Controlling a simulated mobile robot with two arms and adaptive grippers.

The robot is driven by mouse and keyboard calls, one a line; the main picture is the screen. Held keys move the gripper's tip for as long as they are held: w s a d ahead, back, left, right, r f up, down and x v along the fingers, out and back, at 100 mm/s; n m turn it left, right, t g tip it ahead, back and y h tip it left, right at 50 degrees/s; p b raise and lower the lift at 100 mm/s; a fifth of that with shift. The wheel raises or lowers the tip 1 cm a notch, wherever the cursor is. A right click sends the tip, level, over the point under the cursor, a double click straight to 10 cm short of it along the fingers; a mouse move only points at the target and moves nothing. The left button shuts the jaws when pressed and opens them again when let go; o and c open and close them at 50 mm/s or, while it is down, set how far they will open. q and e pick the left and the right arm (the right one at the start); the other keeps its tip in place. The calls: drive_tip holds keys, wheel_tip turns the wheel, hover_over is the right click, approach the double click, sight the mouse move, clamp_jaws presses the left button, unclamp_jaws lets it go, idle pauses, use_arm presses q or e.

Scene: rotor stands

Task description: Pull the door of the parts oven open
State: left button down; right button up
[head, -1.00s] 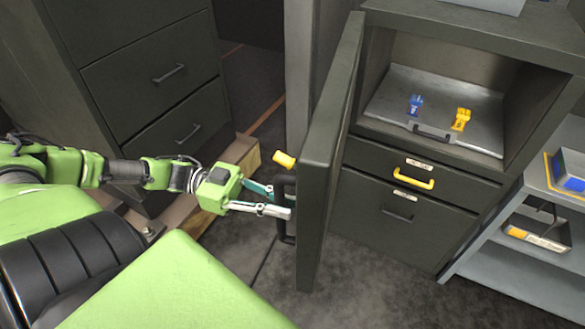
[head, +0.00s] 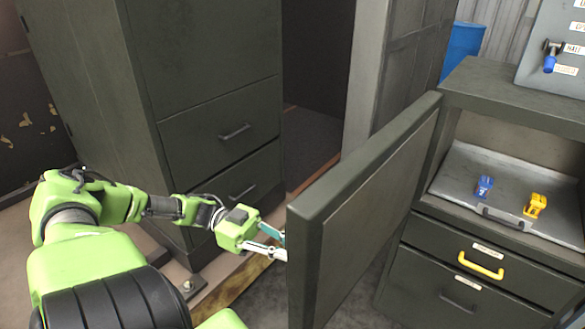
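The door (head: 375,210) of the parts oven stands wide open, swung out toward me, its inner face visible. The oven chamber (head: 515,165) is exposed. Inside it a grey tray (head: 460,195) carries a blue part (head: 485,187) and a yellow part (head: 535,205). My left gripper (head: 279,246) is at the outer face of the door, near its free edge. Its fingertips go behind that edge, so the grip and the door handle are hidden. My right gripper is out of view.
Below the chamber are a drawer with a yellow handle (head: 480,265) and one with a dark handle (head: 459,301). A dark drawer cabinet (head: 205,100) stands behind my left arm. A control box with a blue-handled lever (head: 550,62) sits on top; a blue barrel (head: 462,50) is behind.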

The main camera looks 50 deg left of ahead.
use_arm(q)
drive_tip(key=shift+s+f, duration=0.1)
drive_tip(key=shift+f, duration=0.1)
drive_tip(key=c, duration=2.2)
unclamp_jaws()
drive_tip(key=shift+o, duration=1.2)
drive_tip(key=shift+r, duration=0.1)
drive_tip(key=shift+a, duration=0.15)
drive_tip(key=v, duration=1.2)
